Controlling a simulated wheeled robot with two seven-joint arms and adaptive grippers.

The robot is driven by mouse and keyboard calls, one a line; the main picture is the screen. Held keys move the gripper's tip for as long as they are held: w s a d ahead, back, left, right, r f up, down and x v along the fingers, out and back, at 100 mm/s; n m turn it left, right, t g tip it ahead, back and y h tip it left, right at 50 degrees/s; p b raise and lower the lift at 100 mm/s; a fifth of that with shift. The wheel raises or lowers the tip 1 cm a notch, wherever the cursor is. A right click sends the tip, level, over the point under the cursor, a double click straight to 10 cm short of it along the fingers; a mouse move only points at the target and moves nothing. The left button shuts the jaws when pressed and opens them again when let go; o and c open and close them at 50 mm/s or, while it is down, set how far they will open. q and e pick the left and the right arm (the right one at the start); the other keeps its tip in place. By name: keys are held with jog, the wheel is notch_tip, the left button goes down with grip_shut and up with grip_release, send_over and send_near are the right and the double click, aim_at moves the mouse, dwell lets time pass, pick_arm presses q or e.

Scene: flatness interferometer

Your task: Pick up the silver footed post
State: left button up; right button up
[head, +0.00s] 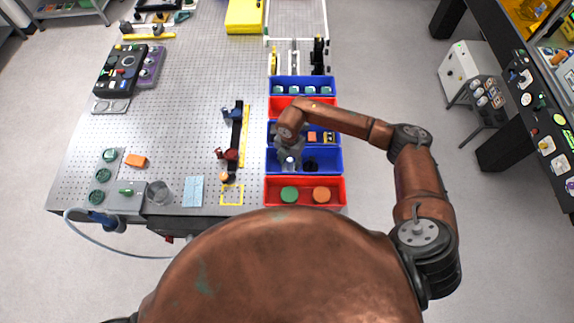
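A small silver post (290,163) stands in the left part of a blue bin (332,168) on the right side of the perforated table. My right arm reaches in from the right, and my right gripper (288,153) points down at the post from above. The gripper covers the post's upper part. It is too small to tell whether the fingers are open or touch the post. A dark item (311,164) lies right of the post in the same bin. My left gripper is not in view.
A red bin (338,200) with green and orange discs is nearer me. More blue and red bins run behind. A black rail (237,130) with clamps lies left of the bins. The perforated table (185,110) has free room at its middle left.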

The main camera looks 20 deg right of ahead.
grip_shut()
dwell(0.3)
dwell(0.3)
